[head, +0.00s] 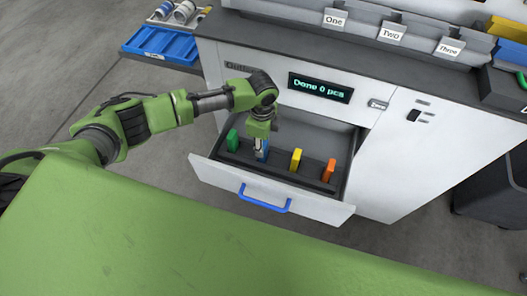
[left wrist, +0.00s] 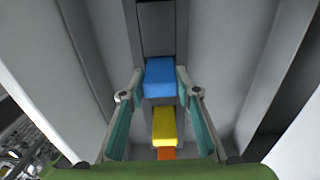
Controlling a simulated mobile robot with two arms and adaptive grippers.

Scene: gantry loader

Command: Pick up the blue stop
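The blue stop (left wrist: 160,78) stands in the dark rack inside the open drawer, between the green stop (head: 232,140) and the yellow stop (head: 296,159). In the head view part of the blue stop (head: 265,154) shows below my left gripper (head: 261,150). In the left wrist view the fingers of my left gripper (left wrist: 160,98) are apart, one on each side of the blue stop. I cannot tell whether they touch it. My right gripper is not in view.
The open drawer (head: 318,209) has a blue handle (head: 264,199) at its front. An orange stop (head: 328,170) stands at the right of the rack. A display (head: 320,88) reads "Done 0 pcs". A blue tray (head: 165,43) is at the upper left.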

